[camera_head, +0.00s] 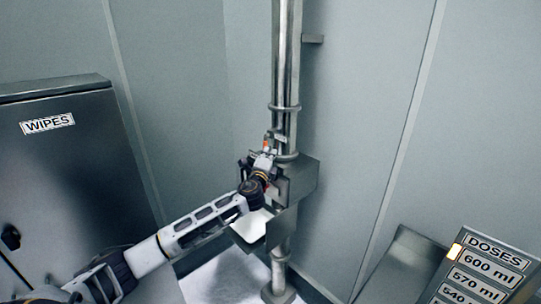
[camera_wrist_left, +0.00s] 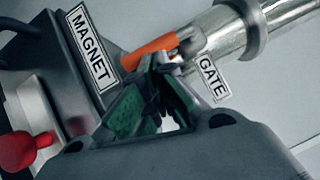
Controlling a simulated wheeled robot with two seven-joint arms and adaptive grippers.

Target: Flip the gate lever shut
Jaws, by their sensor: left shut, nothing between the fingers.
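The gate lever (camera_wrist_left: 150,53) has an orange grip and sits beside the "GATE" label (camera_wrist_left: 212,76) on the steel pipe (camera_wrist_left: 225,32). In the head view a small orange bit of the lever (camera_head: 266,145) shows just above my left gripper (camera_head: 263,160). In the left wrist view my left gripper (camera_wrist_left: 162,68) is shut and empty. My right gripper is not in view.
A box labelled "MAGNET" (camera_wrist_left: 92,48) and a red knob (camera_wrist_left: 15,150) are close to my left gripper. A "WIPES" cabinet (camera_head: 60,160) stands at the left. A "DOSES" board (camera_head: 490,250) is at the lower right.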

